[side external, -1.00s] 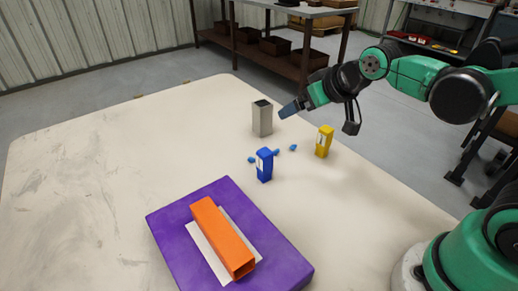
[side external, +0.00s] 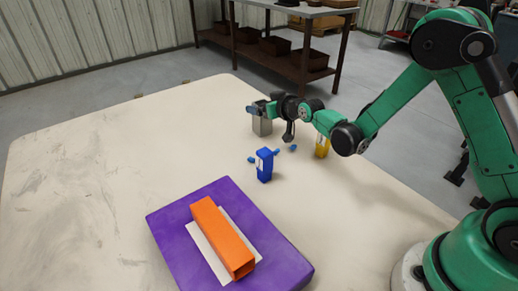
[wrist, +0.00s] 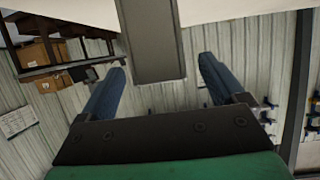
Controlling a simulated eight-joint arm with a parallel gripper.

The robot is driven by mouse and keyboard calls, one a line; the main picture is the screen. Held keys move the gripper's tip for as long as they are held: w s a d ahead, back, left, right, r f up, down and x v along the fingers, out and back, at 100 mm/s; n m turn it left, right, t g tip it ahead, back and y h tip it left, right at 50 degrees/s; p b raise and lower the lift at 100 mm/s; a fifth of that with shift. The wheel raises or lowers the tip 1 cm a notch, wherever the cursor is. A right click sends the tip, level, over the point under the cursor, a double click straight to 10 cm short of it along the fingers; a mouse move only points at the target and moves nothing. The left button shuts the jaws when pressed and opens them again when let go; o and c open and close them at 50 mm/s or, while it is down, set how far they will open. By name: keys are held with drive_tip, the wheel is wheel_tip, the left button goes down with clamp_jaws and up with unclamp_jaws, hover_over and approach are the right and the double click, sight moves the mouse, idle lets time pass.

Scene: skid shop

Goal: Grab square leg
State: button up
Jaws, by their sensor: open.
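The square leg (side external: 262,127) is a grey square tube standing upright on the table, with its upper part hidden behind my gripper. My gripper (side external: 259,106) is at the leg's upper part, with its blue fingers open. In the wrist view, the leg (wrist: 150,40) shows between the two fingers of my gripper (wrist: 162,66), with a gap on each side near its end. I cannot tell how deep the leg sits between the fingers.
A blue block (side external: 265,165) stands nearer, with small blue pieces (side external: 292,148) around it. A yellow block (side external: 322,147) stands partly hidden behind my arm. An orange tube (side external: 222,238) lies on a purple slab (side external: 283,263). The table's left side (side external: 100,180) is clear.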

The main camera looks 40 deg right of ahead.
sight(259, 104)
drive_tip(key=shift+x, duration=1.7)
clamp_jaws()
